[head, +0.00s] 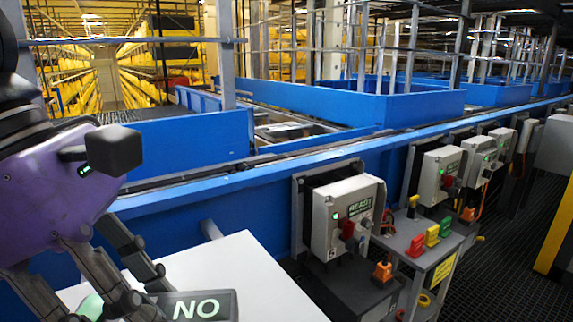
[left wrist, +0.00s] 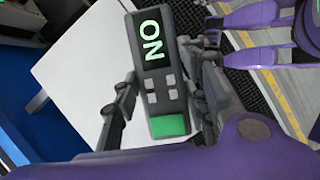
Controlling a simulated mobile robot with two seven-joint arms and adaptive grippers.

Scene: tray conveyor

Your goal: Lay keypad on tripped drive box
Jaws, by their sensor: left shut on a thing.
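The keypad (head: 200,306) is a dark grey handheld unit with a screen reading NO. In the left wrist view the keypad (left wrist: 160,70) also shows several small grey buttons and a large green one. My left gripper (head: 150,294) is shut on it across its width, over the white tabletop; any gap beneath is hard to judge. The left fingers (left wrist: 160,82) lie along its two sides. Several grey drive boxes line the blue conveyor. The nearest drive box (head: 325,234) has a green-lit display and a red part. Other drive boxes (head: 434,172) (head: 479,156) stand farther right. I cannot tell which is tripped.
The white tabletop (head: 245,270) is otherwise clear. A grey stand (head: 410,238) beyond the nearest box holds red, yellow and green pieces. An orange piece (head: 382,270) sits below that box. The blue conveyor wall (head: 240,197) runs behind; dark grating floor (head: 500,260) lies right.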

